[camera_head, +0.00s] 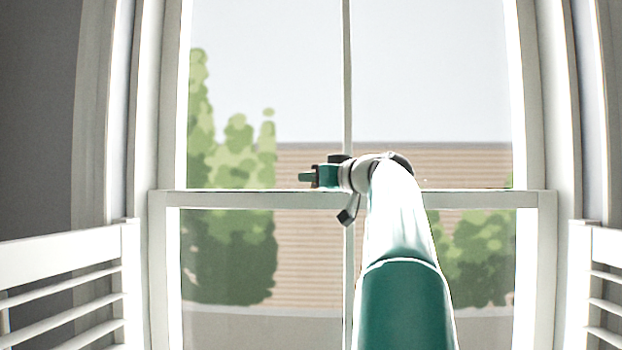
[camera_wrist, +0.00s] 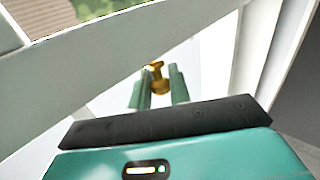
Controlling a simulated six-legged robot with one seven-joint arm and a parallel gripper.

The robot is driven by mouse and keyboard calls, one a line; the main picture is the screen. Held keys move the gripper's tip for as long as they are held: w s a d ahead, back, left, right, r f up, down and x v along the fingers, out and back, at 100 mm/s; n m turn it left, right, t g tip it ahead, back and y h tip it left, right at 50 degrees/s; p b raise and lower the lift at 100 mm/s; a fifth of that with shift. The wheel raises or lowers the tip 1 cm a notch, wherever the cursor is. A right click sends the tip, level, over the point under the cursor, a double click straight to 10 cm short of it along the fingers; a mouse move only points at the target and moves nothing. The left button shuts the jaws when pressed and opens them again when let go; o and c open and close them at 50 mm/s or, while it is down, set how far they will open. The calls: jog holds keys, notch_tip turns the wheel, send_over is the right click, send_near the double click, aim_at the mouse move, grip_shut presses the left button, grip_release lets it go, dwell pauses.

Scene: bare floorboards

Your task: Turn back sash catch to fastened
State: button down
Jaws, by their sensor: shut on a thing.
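The brass sash catch (camera_wrist: 157,82) shows in the wrist view, with a knob-like top above a rounded lower part. My gripper (camera_wrist: 160,76) has one green finger on each side of it and is shut on it. In the head view my gripper (camera_head: 306,177) points left, just above the meeting rail (camera_head: 250,199) of the window. The catch cannot be made out there. Whether it stands fastened or unfastened I cannot tell, as the fingers and my gripper body hide its base.
The tall white-framed window has a vertical glazing bar (camera_head: 347,80) behind my arm. White slatted shutters stand at the lower left (camera_head: 70,255) and lower right (camera_head: 605,260). Trees and a brick-coloured wall show outside through the glass.

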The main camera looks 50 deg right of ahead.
dwell(0.4)
jog(key=c, duration=1.3)
grip_release()
jog(key=shift+c, duration=0.2)
jog(key=s+a, duration=0.1)
jog(key=s, duration=1.2)
jog(key=shift+s+a, duration=0.15)
jog(key=shift+s, duration=0.25)
